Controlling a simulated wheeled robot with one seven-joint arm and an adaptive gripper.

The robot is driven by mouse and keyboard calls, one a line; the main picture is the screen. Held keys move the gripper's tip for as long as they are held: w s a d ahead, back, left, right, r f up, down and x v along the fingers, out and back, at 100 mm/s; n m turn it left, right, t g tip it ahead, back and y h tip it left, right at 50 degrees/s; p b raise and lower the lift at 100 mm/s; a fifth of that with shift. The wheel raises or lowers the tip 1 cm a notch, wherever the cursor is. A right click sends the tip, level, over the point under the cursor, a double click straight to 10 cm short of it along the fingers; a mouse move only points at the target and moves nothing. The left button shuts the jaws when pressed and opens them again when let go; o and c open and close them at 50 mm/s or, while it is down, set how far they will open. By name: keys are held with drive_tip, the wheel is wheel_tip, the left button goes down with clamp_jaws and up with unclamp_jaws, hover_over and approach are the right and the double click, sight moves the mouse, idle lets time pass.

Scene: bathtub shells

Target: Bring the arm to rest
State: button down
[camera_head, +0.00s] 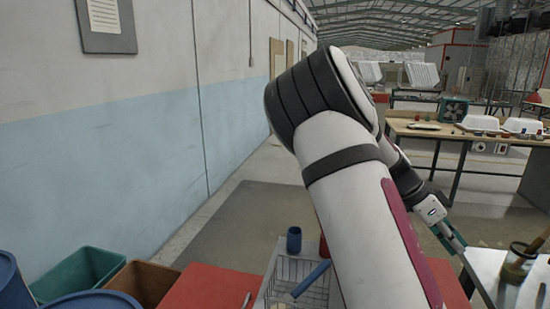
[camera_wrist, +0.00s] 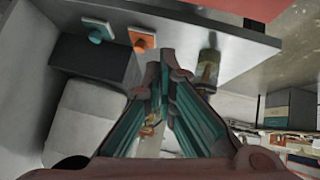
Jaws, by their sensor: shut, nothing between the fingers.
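My gripper (camera_head: 456,243) shows at the lower right of the head view, pointing down beside the left edge of a white table (camera_head: 488,262). My arm crosses the middle of that view, bent, and hides part of what lies behind it. In the wrist view, my gripper (camera_wrist: 165,68) has its teal-sided fingers meeting at the tips, with nothing between them. The gripper is shut and empty.
A jar with a brush (camera_head: 518,262) stands on the white table. A wire basket (camera_head: 292,275), blue cup (camera_head: 293,239) and red surface (camera_head: 208,287) lie below my arm. Teal (camera_head: 78,272) and brown bins (camera_head: 143,282) stand left. A workbench (camera_head: 450,133) stands farther back.

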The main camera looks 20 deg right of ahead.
drive_tip(key=s+a+r+n+t+y, duration=0.1)
drive_tip(key=a+r+n+t+y, duration=0.3)
drive_tip(key=a, duration=0.6)
drive_tip(key=s+a+n+t+y, duration=0.1)
drive_tip(key=a+n+t+y, duration=0.1)
drive_tip(key=a+n, duration=0.65)
drive_tip(key=s+a+r+n+t, duration=0.1)
drive_tip(key=s+a+r+n, duration=0.1)
drive_tip(key=a, duration=0.3)
drive_tip(key=s+a+r+n+t+p, duration=0.1)
drive_tip(key=s+a+r+n+t, duration=0.1)
drive_tip(key=s+a+n, duration=0.3)
drive_tip(key=s+a+r+n+t, duration=0.1)
drive_tip(key=s+a+r+n, duration=0.1)
drive_tip(key=a, duration=0.4)
drive_tip(key=shift+s+r+n+y+p, duration=0.3)
drive_tip(key=shift+s+r+n+y, duration=0.1)
drive_tip(key=shift+s+n, duration=0.35)
drive_tip(key=shift+s, duration=0.1)
